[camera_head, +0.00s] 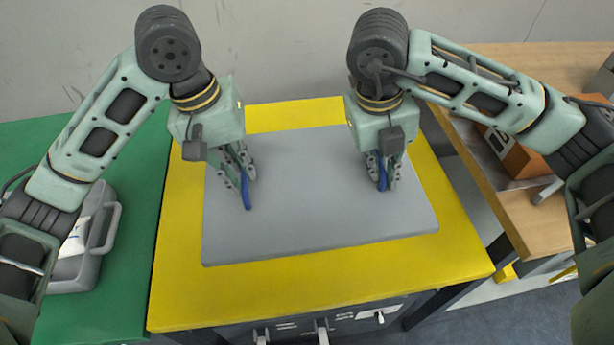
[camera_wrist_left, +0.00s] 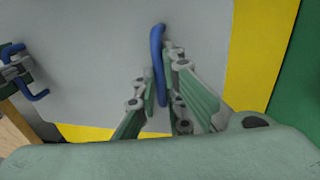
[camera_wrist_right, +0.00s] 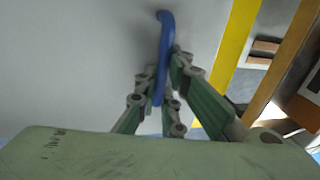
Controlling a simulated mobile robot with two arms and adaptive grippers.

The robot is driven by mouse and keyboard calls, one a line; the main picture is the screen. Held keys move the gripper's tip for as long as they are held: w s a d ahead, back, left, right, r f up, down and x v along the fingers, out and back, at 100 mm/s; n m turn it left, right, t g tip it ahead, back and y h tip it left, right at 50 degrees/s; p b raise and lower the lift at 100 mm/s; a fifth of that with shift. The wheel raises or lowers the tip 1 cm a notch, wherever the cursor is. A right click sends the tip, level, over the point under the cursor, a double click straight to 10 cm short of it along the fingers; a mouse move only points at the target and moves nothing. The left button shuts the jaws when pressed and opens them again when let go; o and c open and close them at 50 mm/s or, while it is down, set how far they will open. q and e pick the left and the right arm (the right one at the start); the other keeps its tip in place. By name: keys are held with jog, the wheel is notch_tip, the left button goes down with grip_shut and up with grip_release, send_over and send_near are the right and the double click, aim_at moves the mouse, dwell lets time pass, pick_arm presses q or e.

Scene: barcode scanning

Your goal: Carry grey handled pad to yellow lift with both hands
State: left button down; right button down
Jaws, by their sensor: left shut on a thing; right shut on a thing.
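The grey pad (camera_head: 310,215) lies over the yellow lift (camera_head: 240,290), with the yellow top showing all around it. Whether it touches the lift surface I cannot tell. It has two blue handles. My left gripper (camera_head: 247,177) is shut on the left blue handle (camera_wrist_left: 157,65), which stands up between its fingers in the left wrist view. My right gripper (camera_head: 382,172) is shut on the right blue handle (camera_wrist_right: 164,60), seen between its fingers in the right wrist view. Parts of both handles are hidden by the fingers.
A green table (camera_head: 125,245) adjoins the lift at left, with a grey handled case (camera_head: 95,240) on it. A wooden table (camera_head: 480,170) with an orange-brown box (camera_head: 520,155) stands at right. A wall (camera_head: 290,50) is behind.

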aim_at(376, 183)
pick_arm(q)
jog(key=shift+d+f, duration=0.1)
jog(key=shift+d, duration=0.05)
pick_arm(e)
jog(key=shift+a+f, duration=0.15)
